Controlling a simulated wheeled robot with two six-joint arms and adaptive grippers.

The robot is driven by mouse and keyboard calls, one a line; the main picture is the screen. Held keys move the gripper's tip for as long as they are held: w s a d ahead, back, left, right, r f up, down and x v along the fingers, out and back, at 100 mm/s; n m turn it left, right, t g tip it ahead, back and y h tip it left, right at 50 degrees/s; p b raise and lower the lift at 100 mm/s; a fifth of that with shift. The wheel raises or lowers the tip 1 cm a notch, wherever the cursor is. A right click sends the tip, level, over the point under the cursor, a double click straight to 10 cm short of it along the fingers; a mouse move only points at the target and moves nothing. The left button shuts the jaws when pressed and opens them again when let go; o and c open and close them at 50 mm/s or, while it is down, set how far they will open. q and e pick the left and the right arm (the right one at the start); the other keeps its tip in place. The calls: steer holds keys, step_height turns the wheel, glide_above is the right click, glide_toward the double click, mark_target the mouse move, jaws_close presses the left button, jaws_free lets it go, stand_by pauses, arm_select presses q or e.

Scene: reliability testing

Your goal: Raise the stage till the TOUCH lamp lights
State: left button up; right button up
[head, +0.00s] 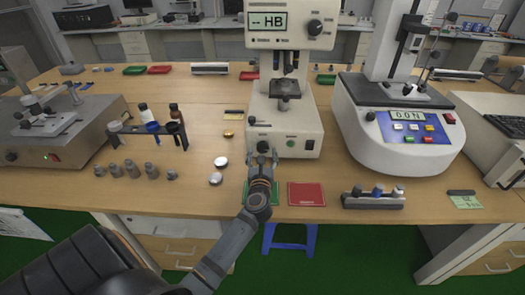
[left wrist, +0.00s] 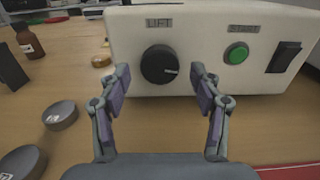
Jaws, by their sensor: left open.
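The cream hardness tester (head: 256,105) stands mid-table, its display (head: 267,23) reading "-- HB". Its dark stage (head: 286,88) sits below the objectives, with a small gap visible. The black LIFT knob (left wrist: 159,64) is on the front of its base, its white mark pointing right. My left gripper (head: 262,158) is just in front of the knob. In the left wrist view the open fingers (left wrist: 162,84) stand to either side of it, apparently not touching it. I cannot make out a TOUCH lamp. My right gripper is not in view.
The base also has a green START button (left wrist: 237,52) and a black rocker switch (left wrist: 284,57). Metal discs (head: 216,179) lie left of my gripper, near a bottle rack (head: 147,137). A red mat (head: 306,194) lies right. Another instrument (head: 400,130) stands at right.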

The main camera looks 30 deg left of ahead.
arm_select(q)
steer(key=shift+x, duration=0.95)
steer(key=c, duration=1.1)
steer(key=shift+c, duration=0.2)
